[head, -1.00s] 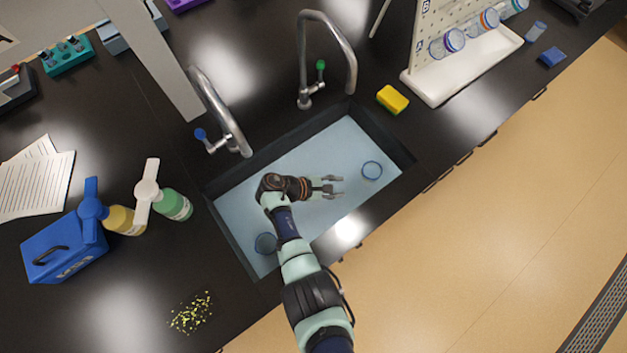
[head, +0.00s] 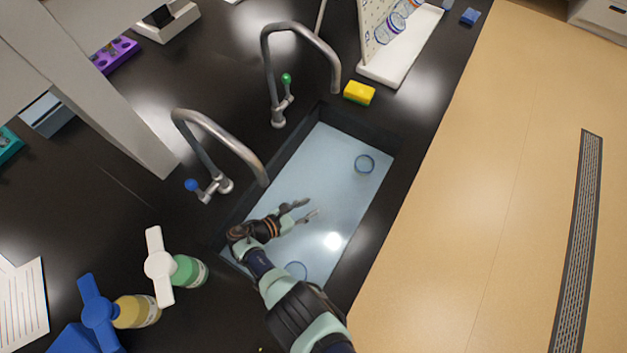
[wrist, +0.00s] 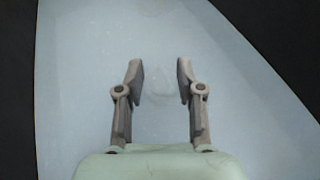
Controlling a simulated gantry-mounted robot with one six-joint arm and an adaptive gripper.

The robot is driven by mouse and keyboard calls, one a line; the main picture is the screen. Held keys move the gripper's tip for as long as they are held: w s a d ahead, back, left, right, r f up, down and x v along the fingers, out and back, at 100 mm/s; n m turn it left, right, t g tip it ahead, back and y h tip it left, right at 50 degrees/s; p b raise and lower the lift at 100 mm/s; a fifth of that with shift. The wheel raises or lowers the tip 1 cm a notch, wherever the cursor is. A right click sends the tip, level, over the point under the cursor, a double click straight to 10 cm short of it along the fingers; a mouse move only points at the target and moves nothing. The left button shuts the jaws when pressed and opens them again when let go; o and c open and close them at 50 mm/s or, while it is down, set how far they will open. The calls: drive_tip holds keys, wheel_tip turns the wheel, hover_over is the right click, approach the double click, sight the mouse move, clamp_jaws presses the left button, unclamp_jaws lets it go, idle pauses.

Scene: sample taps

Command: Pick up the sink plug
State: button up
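My gripper (head: 308,209) is open, with its two fingers apart, over the pale blue inside of the sink (head: 325,185). In the wrist view, my gripper (wrist: 158,75) points at this pale surface. A faint pale shape (wrist: 158,88) shows between the fingers there; I cannot tell whether it is the sink plug or a mark below the surface. No plug stands out clearly in the head view. I cannot tell how far the fingertips are from the surface.
Two curved taps, one with a blue knob (head: 191,185) and one with a green knob (head: 287,78), arch beside the sink. A yellow sponge (head: 359,92) lies near its edge.

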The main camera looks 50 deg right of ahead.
sight(320, 205)
wheel_tip(320, 205, down, 3)
drive_tip(key=shift+w+a+f+b, duration=0.1)
drive_tip(key=shift+w+f+b, duration=0.1)
drive_tip(key=shift+b, duration=0.85)
drive_tip(key=shift+s+f, duration=0.1)
drive_tip(key=shift+f, duration=0.15)
drive_tip(key=shift+b+x, duration=1.25)
drive_tip(key=shift+x, duration=2.65)
drive_tip(key=shift+r, duration=0.1)
clamp_jaws()
